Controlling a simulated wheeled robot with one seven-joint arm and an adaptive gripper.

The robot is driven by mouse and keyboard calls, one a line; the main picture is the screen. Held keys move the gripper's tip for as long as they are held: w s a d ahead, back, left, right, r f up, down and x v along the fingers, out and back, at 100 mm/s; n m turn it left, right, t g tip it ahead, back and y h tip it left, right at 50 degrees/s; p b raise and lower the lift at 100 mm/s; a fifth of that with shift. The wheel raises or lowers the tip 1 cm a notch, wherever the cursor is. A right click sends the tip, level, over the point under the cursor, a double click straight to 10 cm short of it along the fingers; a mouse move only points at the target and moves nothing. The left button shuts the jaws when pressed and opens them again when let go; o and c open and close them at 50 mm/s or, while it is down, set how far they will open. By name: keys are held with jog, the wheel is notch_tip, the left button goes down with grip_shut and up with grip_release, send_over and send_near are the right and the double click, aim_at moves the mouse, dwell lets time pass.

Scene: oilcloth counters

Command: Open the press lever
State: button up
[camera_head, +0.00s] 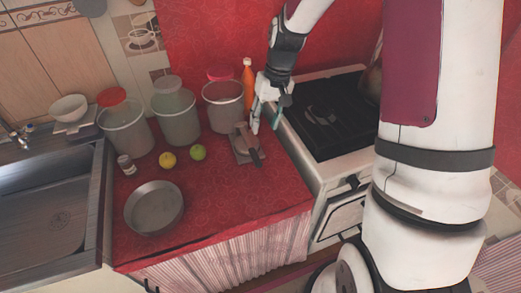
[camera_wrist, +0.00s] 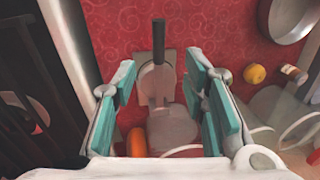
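The press (camera_head: 242,156) sits on the red counter beside the stove, a small grey device with a flat base. Its dark lever handle (camera_head: 254,156) lies low across it and points toward the counter's front. In the wrist view the lever (camera_wrist: 158,60) shows between my fingers, with the grey round part of the press (camera_wrist: 152,82) beside it. My gripper (camera_head: 265,122) is open and empty, its teal fingers spread above the back right of the press. I cannot tell exact height, but no finger visibly touches the lever.
Several lidded jars (camera_head: 174,122) stand behind and left, with an orange bottle (camera_head: 248,82) behind the press. A yellow fruit (camera_head: 168,160), a green fruit (camera_head: 198,152), a small bottle (camera_head: 126,164) and a pan (camera_head: 154,208) lie left. The stove (camera_head: 330,118) borders the right. Counter front is clear.

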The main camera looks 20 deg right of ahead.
aim_at(257, 157)
jog(key=f, duration=0.4)
jog(key=a+f, duration=0.1)
jog(key=f, duration=0.4)
jog(key=a+f, duration=0.1)
jog(key=f, duration=0.4)
jog(key=shift+w+a+p, duration=0.15)
jog(key=shift+a+p, duration=0.1)
jog(key=shift+p, duration=0.05)
grip_shut()
